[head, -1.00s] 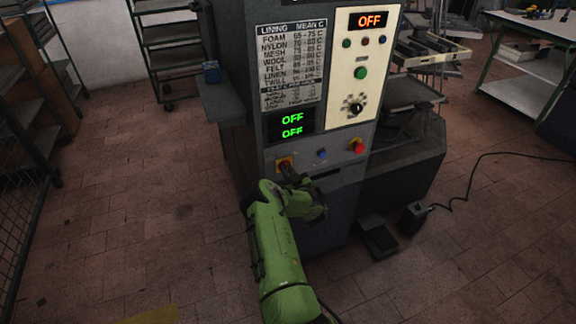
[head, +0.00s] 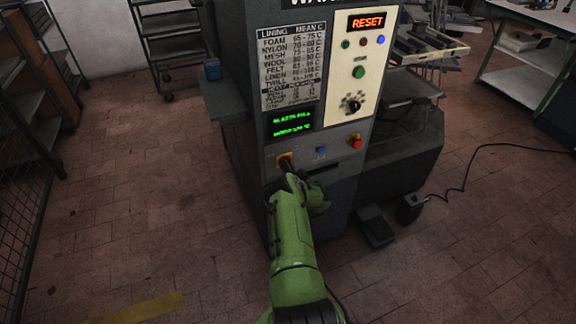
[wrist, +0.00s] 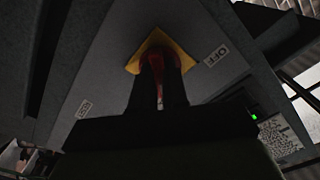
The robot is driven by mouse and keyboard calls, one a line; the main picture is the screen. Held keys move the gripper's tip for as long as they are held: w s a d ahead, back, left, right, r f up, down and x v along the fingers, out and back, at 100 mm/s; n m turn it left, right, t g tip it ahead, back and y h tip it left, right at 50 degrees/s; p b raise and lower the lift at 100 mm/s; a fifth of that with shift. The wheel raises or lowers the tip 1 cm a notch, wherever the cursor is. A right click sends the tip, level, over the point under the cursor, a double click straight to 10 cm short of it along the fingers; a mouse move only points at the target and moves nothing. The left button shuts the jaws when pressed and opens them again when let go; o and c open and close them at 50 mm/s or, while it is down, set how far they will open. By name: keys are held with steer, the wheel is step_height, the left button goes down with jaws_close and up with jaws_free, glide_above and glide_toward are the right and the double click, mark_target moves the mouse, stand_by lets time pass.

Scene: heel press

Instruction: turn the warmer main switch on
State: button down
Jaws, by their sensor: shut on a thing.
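The main switch is a red handle on a yellow plate on the front of the grey warmer cabinet (head: 337,206). In the head view the switch (head: 284,157) is partly hidden by my gripper (head: 287,168). In the wrist view the yellow plate (wrist: 185,53) stands on a corner, and my gripper (wrist: 160,80) is shut on the red handle (wrist: 159,62) between its two dark fingers. An OFF label is on the right of the plate and another small label on the left.
A red button (head: 356,142) on yellow and a blue button (head: 320,149) sit right of the switch. A black dial (head: 352,103) and green button (head: 358,72) are higher up. A foot pedal (head: 374,227) stands on the floor. Floor to the left is clear.

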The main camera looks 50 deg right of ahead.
steer(key=shift+f+m, duration=0.2)
steer(key=shift+m, duration=0.5)
steer(key=c, duration=1.1)
jaws_free()
steer(key=shift+r, duration=0.1)
steer(key=shift+c, duration=0.2)
steer(key=p+v, duration=0.9)
steer(key=v, duration=0.7)
